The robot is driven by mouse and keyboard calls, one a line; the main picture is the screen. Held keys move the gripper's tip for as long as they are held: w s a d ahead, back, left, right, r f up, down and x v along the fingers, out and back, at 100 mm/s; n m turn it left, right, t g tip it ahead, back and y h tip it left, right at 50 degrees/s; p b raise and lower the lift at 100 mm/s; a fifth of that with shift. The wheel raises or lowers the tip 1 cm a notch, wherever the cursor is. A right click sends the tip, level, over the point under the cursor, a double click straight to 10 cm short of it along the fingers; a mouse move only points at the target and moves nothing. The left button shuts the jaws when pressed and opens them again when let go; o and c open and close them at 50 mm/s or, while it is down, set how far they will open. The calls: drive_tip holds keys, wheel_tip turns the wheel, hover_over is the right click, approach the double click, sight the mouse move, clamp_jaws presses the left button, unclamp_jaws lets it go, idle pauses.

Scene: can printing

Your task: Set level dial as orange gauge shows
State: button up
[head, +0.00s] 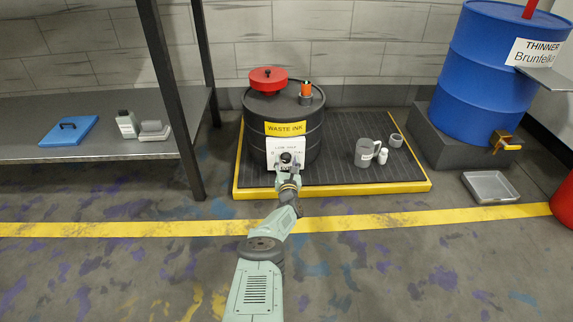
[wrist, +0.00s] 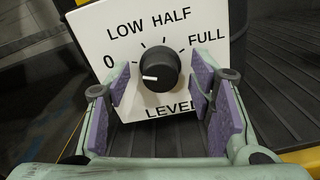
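The level dial is a black round knob (wrist: 158,69) on a white panel (wrist: 135,32) lettered 0, LOW, HALF, FULL and LEVEL. Its white mark points left and slightly down, on the 0 side. In the head view the white panel (head: 272,154) is on the front of the black waste ink drum (head: 258,112). The orange gauge (head: 306,87) stands up from a grey collar on the drum's top; I see no scale on it. My gripper (wrist: 160,72) is open, its purple-padded fingers left and right of the knob with gaps. It also shows at the panel in the head view (head: 288,178).
The drum stands on a yellow-edged pallet (head: 408,188), with a red cap (head: 268,79) on top. A grey jug (head: 366,152) and small white bottle (head: 383,156) stand to the right. A blue thinner drum (head: 478,75) is farther right, a metal shelf (head: 90,165) left. The front floor is clear.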

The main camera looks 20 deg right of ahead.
drive_tip(key=c, duration=1.1)
drive_tip(key=shift+c, duration=0.2)
drive_tip(key=shift+m, duration=0.4)
drive_tip(key=m, duration=0.5)
drive_tip(key=shift+d+p, duration=0.1)
drive_tip(key=shift+p, duration=0.25)
drive_tip(key=m, duration=0.6)
drive_tip(key=shift+s+d+f+m, duration=0.1)
drive_tip(key=shift+m, duration=0.3)
drive_tip(key=m, duration=0.3)
drive_tip(key=shift+m, duration=0.4)
drive_tip(key=m, duration=0.3)
drive_tip(key=shift+m, duration=0.3)
drive_tip(key=m, duration=0.6)
drive_tip(key=shift+a+f+m, duration=0.1)
drive_tip(key=shift+a+m, duration=0.1)
drive_tip(key=shift+m, duration=0.2)
